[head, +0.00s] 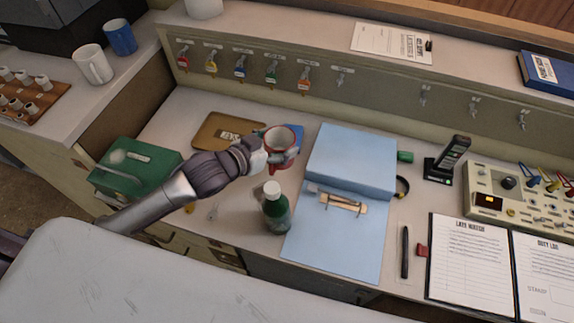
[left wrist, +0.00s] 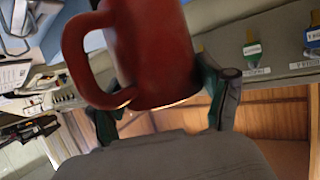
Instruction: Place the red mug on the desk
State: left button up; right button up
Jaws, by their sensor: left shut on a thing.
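The red mug (head: 279,149) is in my left gripper (head: 277,157), above the desk (head: 335,112) between the brown tray and the blue folder. In the head view the mug's pale inside shows from above. In the left wrist view the red mug (left wrist: 155,55) fills the upper middle, with its handle to the left. The fingers of my left gripper (left wrist: 165,105) stand on either side of the mug. From these views I cannot tell how far the mug's base is from the desk. My right gripper is not in view.
A green bottle (head: 276,210) stands close in front of the mug. A blue folder (head: 345,225) lies to the right, a brown tray (head: 222,134) behind left. A green box (head: 135,168) is at the left.

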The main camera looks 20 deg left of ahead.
pick_arm(q)
notch_tip(320, 180, down, 3)
jog(key=shift+a+f, duration=0.1)
notch_tip(320, 180, down, 3)
jog(key=shift+f, duration=0.3)
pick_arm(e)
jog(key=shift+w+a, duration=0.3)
pick_arm(q)
jog(key=shift+f, duration=0.1)
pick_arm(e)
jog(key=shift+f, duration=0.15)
pick_arm(q)
jog(key=o, duration=1.4)
jog(key=shift+c, duration=0.2)
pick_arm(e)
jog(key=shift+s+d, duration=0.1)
pick_arm(q)
jog(key=shift+s, duration=0.1)
jog(key=v, duration=1.1)
jog(key=shift+s+a+r, duration=0.15)
jog(key=shift+s+r, duration=0.05)
jog(key=shift+s, duration=0.15)
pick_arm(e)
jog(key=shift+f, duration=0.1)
